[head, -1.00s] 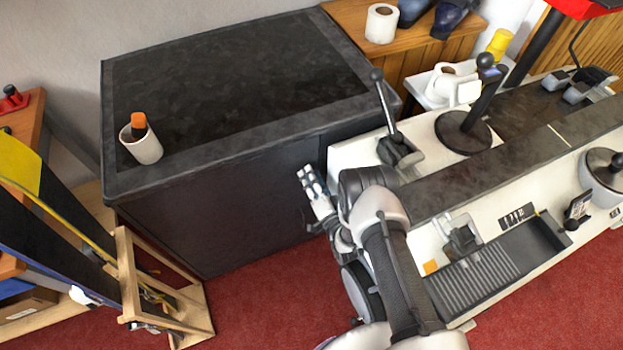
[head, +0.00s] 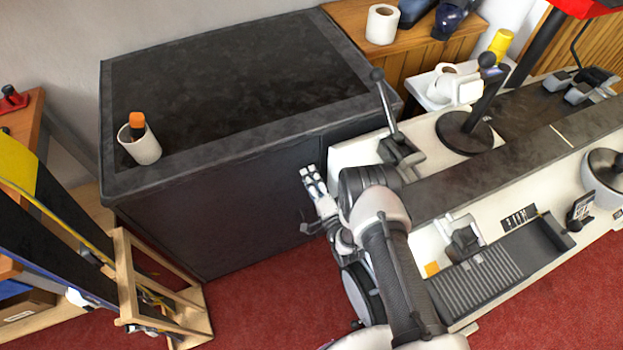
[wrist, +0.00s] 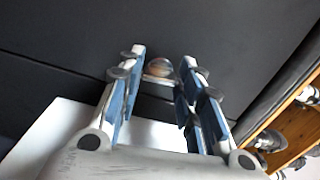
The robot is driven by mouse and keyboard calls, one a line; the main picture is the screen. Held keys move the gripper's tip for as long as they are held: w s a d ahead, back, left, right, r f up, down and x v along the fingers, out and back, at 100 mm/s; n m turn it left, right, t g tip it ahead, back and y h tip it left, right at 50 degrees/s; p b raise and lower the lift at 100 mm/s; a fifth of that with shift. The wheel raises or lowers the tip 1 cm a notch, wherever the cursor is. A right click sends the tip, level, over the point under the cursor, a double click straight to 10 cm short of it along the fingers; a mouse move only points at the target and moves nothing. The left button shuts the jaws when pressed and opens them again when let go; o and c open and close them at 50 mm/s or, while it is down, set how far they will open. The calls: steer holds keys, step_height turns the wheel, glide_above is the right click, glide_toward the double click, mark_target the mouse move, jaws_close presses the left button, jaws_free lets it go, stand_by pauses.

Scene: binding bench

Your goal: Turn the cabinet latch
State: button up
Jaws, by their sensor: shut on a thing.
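The dark cabinet (head: 215,215) stands left of the white bench, with a grey-rimmed dark top. Its front face fills the upper wrist view (wrist: 70,40). The latch (wrist: 158,68) shows there as a small rounded, shiny piece between the fingertips. My gripper (wrist: 165,66) is shut on the latch, one finger on each side. In the head view my gripper (head: 313,182) is at the right part of the cabinet front, and I cannot make out the latch there.
The white bench (head: 430,250) with dark tools and a lever is close on the right of my arm. A white cup (head: 140,146) with an orange-topped thing stands on the cabinet. A wooden rack (head: 125,270) with skis stands left. Red floor (head: 265,300) is clear between.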

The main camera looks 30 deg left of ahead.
steer(key=shift+r, duration=0.1)
steer(key=o, duration=1.1)
steer(key=shift+c, duration=0.2)
steer(key=v, duration=0.7)
steer(key=shift+d, duration=0.25)
steer(key=shift+s, duration=0.1)
